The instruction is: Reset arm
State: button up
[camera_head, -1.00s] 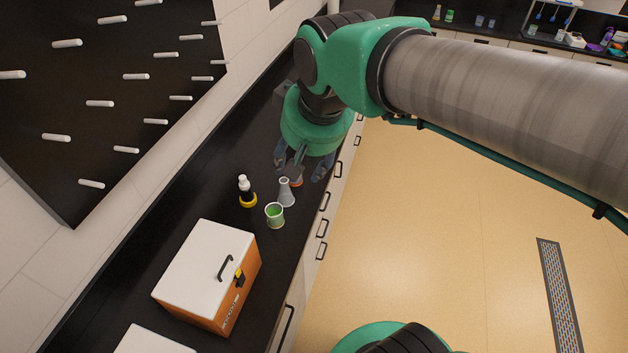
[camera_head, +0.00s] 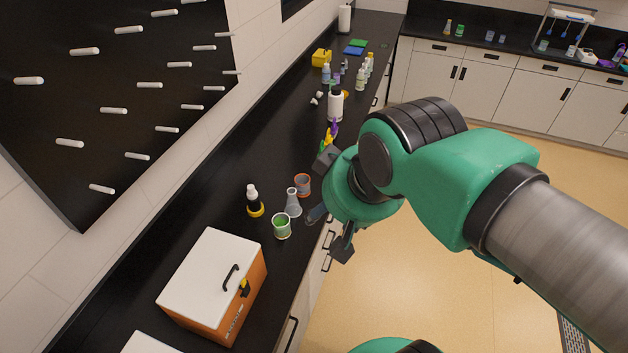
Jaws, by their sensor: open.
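My gripper (camera_head: 329,230) is open and empty at the front edge of the black counter. Its dark fingers point down toward the lower left, just right of a glass flask, and part of it is hidden by the green wrist. My green and grey arm reaches in from the right over the floor. The conical flask (camera_head: 293,204) stands upright on the counter. An orange-rimmed beaker (camera_head: 303,184) stands behind it, and a beaker of green liquid (camera_head: 282,227) stands in front of it.
A dark bottle with a white cap and yellow base (camera_head: 254,202) stands left of the flask. An orange and white box (camera_head: 213,283) is nearer. Several bottles (camera_head: 362,76) and a white bottle (camera_head: 335,104) stand farther back. A pegboard (camera_head: 110,90) hangs at left. The floor (camera_head: 460,300) is clear.

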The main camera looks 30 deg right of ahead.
notch_tip(320, 180, down, 18)
jog(key=b, duration=1.7)
jog(key=shift+r+b, duration=0.15)
jog(key=shift+b, duration=0.2)
